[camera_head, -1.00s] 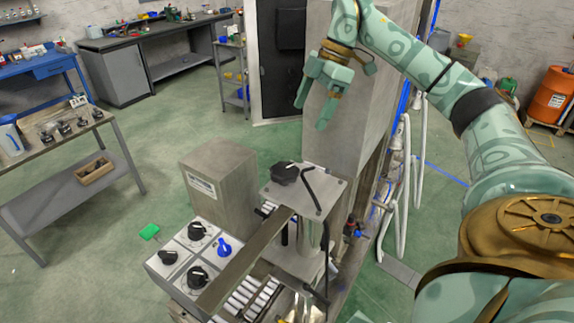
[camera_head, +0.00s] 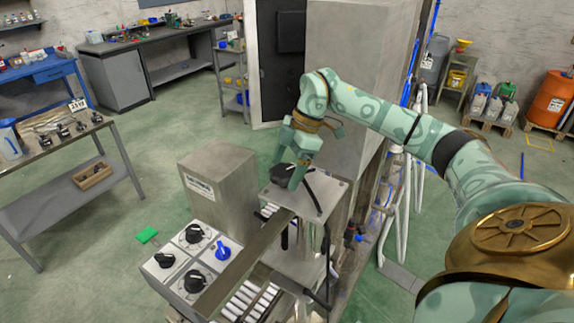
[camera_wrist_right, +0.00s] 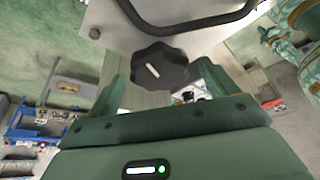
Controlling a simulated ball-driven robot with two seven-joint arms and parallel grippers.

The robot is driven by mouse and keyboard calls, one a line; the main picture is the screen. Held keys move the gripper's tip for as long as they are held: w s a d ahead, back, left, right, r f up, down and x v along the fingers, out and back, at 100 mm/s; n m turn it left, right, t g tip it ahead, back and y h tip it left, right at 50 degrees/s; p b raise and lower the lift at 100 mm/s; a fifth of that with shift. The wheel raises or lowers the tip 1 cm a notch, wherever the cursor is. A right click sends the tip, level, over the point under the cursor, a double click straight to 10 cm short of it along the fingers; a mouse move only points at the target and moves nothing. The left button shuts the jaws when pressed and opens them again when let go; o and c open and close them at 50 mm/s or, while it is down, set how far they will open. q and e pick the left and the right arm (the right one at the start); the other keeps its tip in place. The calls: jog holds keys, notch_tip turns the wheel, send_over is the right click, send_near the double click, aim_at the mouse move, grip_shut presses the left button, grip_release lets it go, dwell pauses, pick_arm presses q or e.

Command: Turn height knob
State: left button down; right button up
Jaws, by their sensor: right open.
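The height knob appears to be the black lobed knob (camera_head: 281,173) on the metal top plate (camera_head: 318,200) of the machine. My right gripper (camera_head: 287,170) is open and hangs right over it, its fingers pointing down and partly hiding it. In the right wrist view, the black knob (camera_wrist_right: 158,70) with a white mark lies between the two spread green fingers. I cannot tell whether the fingers touch it. My left gripper is not in view.
A control panel with black knobs (camera_head: 193,235) and a blue knob (camera_head: 223,250) is left of the machine. A grey block (camera_head: 217,180) stands close by on the left, and a tall column (camera_head: 355,100) behind. A bent dark handle or cable (camera_head: 309,190) is beside the knob.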

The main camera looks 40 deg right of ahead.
jog(key=c, duration=1)
jog(key=m+t, duration=0.1)
jog(key=m, duration=0.2)
jog(key=shift+s+h, duration=0.1)
jog(key=shift+h, duration=0.3)
jog(key=shift+a+m+t+b, duration=0.1)
jog(key=shift+m+t+b, duration=0.25)
jog(key=shift+m, duration=0.55)
jog(key=o, duration=1)
jog(key=p+v, duration=0.1)
jog(key=v, duration=1.5)
jog(key=shift+r, duration=0.3)
jog(key=shift+a, duration=0.15)
